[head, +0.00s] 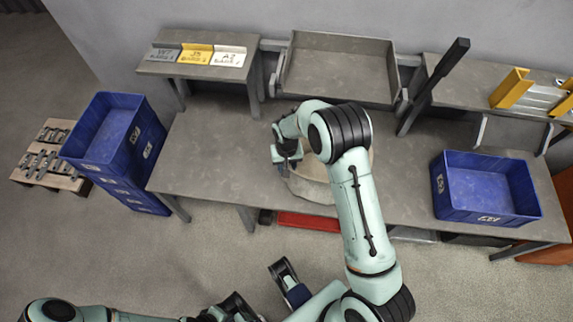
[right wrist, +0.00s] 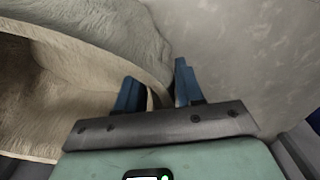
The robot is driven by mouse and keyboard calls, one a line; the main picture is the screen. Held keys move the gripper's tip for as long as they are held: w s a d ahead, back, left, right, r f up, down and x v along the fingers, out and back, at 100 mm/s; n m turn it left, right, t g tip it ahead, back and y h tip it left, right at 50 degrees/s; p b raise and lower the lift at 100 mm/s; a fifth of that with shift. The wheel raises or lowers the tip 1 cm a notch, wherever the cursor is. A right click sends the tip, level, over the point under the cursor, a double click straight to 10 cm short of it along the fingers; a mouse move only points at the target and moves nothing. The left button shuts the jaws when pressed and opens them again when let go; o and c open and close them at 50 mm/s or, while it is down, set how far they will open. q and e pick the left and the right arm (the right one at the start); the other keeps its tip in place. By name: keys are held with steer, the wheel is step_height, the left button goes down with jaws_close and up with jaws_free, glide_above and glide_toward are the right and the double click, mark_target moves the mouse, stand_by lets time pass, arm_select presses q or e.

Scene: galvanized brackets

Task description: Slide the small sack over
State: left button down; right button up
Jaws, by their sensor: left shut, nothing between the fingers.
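The small sack (head: 312,184) is pale and rounded and stands on the long grey table. My right arm crosses over it in the head view and hides much of it. In the right wrist view the sack (right wrist: 60,95) shows its open mouth, beige inside and thick rim. My right gripper (right wrist: 157,88) has its blue fingers on either side of the sack's rim; whether they press on it I cannot tell. In the head view the right gripper (head: 288,160) is at the sack's left edge. My left gripper (head: 283,273) is shut and empty, low in front of the table.
A blue crate (head: 487,213) stands on the table's right end. Stacked blue crates (head: 72,150) stand off its left end. A grey tray (head: 340,43) and a shelf with signs (head: 160,68) are behind. The table left of the sack (head: 210,150) is clear.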

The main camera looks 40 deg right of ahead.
steer(key=shift+o, duration=1)
step_height(320, 180, up, 13)
steer(key=p, duration=0.2)
steer(key=shift+r, duration=0.2)
